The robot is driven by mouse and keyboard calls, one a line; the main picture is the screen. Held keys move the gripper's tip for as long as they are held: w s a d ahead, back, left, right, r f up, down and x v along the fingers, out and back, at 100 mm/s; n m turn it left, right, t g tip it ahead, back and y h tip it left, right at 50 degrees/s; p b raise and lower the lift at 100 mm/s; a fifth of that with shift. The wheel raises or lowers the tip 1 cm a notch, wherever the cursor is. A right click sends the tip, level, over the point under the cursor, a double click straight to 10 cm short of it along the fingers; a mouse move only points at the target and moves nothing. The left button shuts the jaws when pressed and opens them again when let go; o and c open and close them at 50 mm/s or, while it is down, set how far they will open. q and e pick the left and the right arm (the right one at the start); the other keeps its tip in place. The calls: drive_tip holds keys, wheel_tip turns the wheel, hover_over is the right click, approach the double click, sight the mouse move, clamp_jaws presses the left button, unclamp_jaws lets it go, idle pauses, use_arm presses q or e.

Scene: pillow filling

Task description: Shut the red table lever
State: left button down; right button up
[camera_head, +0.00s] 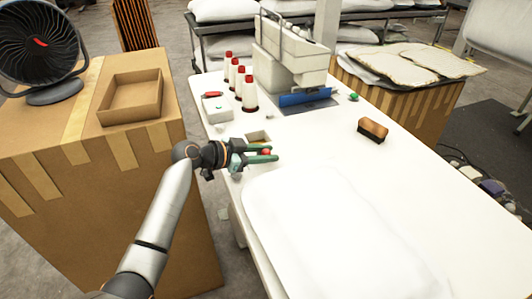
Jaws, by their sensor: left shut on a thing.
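The red lever (267,153) shows as a small red knob near the left edge of the white table (330,150). My left gripper (264,154) reaches in from the left, with its green fingers on either side of the red knob, shut on it. The fingers hide most of the lever, so its angle cannot be told. My right gripper is not in view.
A white pillow (330,235) lies on the table just right of and below the gripper. Red-topped thread cones (249,95), a sewing machine (290,55) and a brush (372,130) stand farther back. A cardboard box (100,190) is at left.

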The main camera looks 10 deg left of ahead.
use_arm(q)
drive_tip(key=shift+d+r+n+t+y+p, duration=0.1)
drive_tip(key=shift+n+t+y+p, duration=0.2)
drive_tip(key=shift+p, duration=0.2)
drive_tip(key=shift+w+d+n+p, duration=0.15)
drive_tip(key=shift+n+p, duration=0.15)
drive_tip(key=shift+t+y, duration=0.3)
drive_tip(key=c, duration=0.6)
unclamp_jaws()
drive_tip(key=b+v, duration=0.1)
drive_tip(key=v, duration=1.1)
